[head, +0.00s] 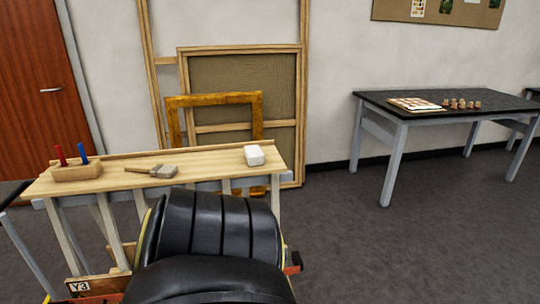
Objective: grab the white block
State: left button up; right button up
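The white block (254,155) sits on the right end of a narrow wooden bench top (215,168) in the head view. It is a small block with rounded edges, and nothing touches it. Neither of my grippers shows in this view, so I cannot tell where they are relative to the block or whether they are open or shut.
A flat brush (152,170) and a wooden holder (77,172) with red and blue handles share the bench top. Large black segmented shapes hide part of the bench's front. Frames (214,99) lean behind. A black-topped table (445,112) stands right, with open floor before it.

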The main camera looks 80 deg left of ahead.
aim_at(254, 156)
jog(key=u, duration=3.6)
jog(key=i, duration=0.15)
